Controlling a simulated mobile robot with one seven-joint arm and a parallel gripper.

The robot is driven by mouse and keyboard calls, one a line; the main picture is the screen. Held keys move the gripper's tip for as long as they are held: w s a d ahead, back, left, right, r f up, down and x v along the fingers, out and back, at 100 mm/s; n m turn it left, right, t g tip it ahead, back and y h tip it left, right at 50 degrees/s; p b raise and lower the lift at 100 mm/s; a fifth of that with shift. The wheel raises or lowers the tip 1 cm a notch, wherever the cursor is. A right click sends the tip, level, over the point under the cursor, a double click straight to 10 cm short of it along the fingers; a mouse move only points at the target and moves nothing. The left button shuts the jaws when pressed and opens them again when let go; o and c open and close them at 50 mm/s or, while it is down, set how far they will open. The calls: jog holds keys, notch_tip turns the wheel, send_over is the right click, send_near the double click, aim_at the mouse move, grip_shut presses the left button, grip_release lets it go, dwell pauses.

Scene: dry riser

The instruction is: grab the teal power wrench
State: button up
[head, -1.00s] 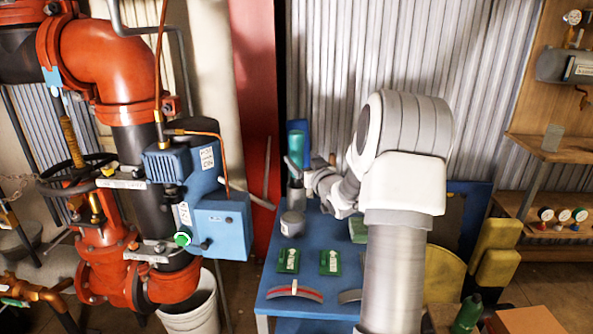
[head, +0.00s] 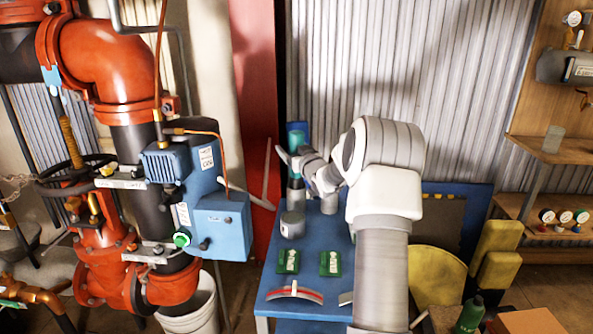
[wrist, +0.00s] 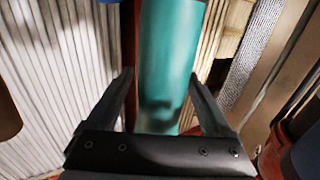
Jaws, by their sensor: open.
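The teal power wrench (head: 296,144) stands upright at the back left of the blue table, with its teal upper part showing in the head view. Its teal body fills the middle of the wrist view (wrist: 168,60), between the two dark fingers. My gripper (wrist: 160,85) is open, with one finger on each side of the teal body. A gap shows beside each finger, so it is not clamped. In the head view my gripper (head: 288,160) is small and partly merges with the wrench, whose lower part is grey.
A red pipe assembly (head: 110,70) with a blue motor unit (head: 222,225) stands left. Corrugated wall rises behind the table.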

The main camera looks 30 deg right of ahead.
grip_shut()
dwell(0.3)
dwell(1.0)
jog(key=shift+r, duration=0.1)
